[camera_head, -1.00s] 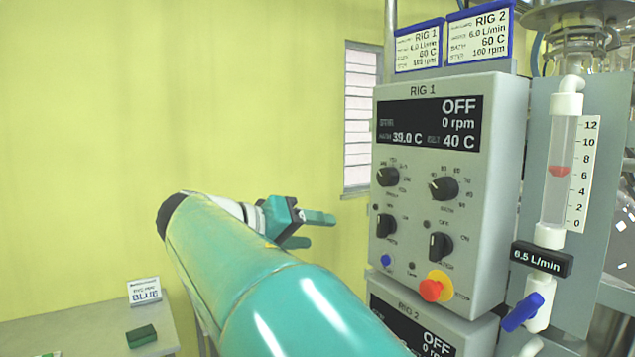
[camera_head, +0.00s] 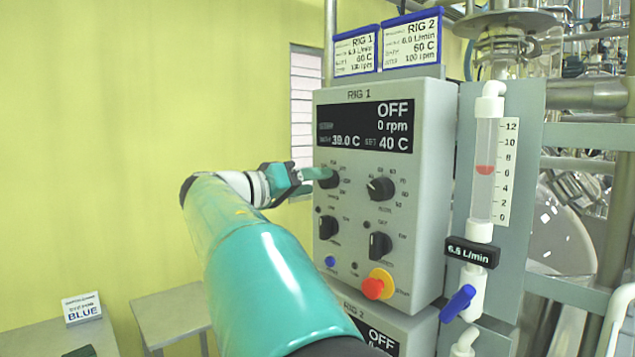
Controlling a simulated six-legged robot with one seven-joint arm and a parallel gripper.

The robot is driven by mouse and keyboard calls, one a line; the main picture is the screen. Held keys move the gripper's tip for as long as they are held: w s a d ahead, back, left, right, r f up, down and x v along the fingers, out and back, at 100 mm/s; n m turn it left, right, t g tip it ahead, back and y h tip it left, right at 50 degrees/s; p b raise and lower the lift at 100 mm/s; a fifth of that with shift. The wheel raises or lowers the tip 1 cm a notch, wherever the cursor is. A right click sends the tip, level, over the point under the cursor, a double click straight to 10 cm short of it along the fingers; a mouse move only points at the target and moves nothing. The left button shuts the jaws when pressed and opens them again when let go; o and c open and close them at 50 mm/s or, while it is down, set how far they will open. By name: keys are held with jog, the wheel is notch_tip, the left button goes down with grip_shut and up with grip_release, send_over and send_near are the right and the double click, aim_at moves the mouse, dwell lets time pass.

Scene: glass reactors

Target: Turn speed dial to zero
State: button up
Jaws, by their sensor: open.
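The grey RIG 1 control box (camera_head: 437,110) stands at centre right. Its display (camera_head: 364,124) reads OFF, 0 rpm, 39.0 C and 40 C. It has four black knobs in two rows: upper left (camera_head: 333,181), upper right (camera_head: 381,188), lower left (camera_head: 328,227) and lower right (camera_head: 380,245). The small lettering is too blurred to tell which is the speed dial. My gripper (camera_head: 318,174) is open, its teal fingertips at the upper left knob and partly overlapping it. I cannot tell whether they touch it.
A red emergency button (camera_head: 373,288) on a yellow base is at the box's lower right. A flow meter (camera_head: 487,170) with a blue valve handle (camera_head: 458,303) stands to the right. RIG 2's box (camera_head: 390,325) is below. The yellow wall side is open.

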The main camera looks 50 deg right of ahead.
jog(key=shift+x, duration=1.2)
jog(key=shift+c, duration=0.2)
jog(key=c, duration=0.9)
jog(key=shift+c, duration=0.2)
